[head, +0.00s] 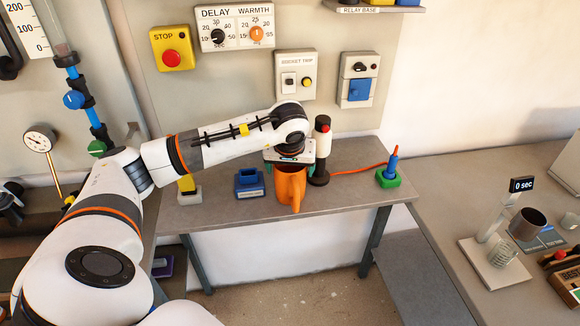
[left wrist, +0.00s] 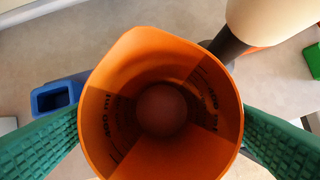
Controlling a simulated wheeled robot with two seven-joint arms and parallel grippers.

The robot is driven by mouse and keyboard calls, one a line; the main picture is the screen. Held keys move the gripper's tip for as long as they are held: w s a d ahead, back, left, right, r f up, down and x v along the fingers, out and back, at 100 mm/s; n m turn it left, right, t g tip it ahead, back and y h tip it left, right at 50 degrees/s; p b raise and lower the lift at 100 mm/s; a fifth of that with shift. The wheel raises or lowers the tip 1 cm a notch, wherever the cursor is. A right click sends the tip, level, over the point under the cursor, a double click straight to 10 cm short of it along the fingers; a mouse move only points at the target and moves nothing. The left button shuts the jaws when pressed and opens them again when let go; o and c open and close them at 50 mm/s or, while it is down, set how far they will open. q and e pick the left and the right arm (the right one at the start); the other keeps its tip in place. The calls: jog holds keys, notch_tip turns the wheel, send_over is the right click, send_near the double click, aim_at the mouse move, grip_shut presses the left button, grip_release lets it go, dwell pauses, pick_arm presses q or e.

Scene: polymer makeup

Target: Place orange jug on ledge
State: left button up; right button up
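The orange jug (head: 290,188) is upright at the front middle of the grey bench (head: 225,211); I cannot tell whether its base touches the bench top. My left gripper (head: 289,164) is above it, pointing down. In the left wrist view I look into the open, empty-looking jug (left wrist: 162,150). The green finger pads of my left gripper (left wrist: 162,125) meet its wall on both sides. A small wall ledge labelled RELAY BASE (head: 372,9) is at the top right. My right gripper is not in view.
A pepper-mill-like dark and cream object (head: 321,150) stands close right of the jug. A blue holder (head: 249,184) is to its left. A green base with a blue iron (head: 389,178) and orange cord is farther right. Control boxes (head: 296,76) hang on the wall behind.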

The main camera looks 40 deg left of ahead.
pick_arm(q)
jog(key=shift+o, duration=0.6)
jog(key=shift+r, duration=0.1)
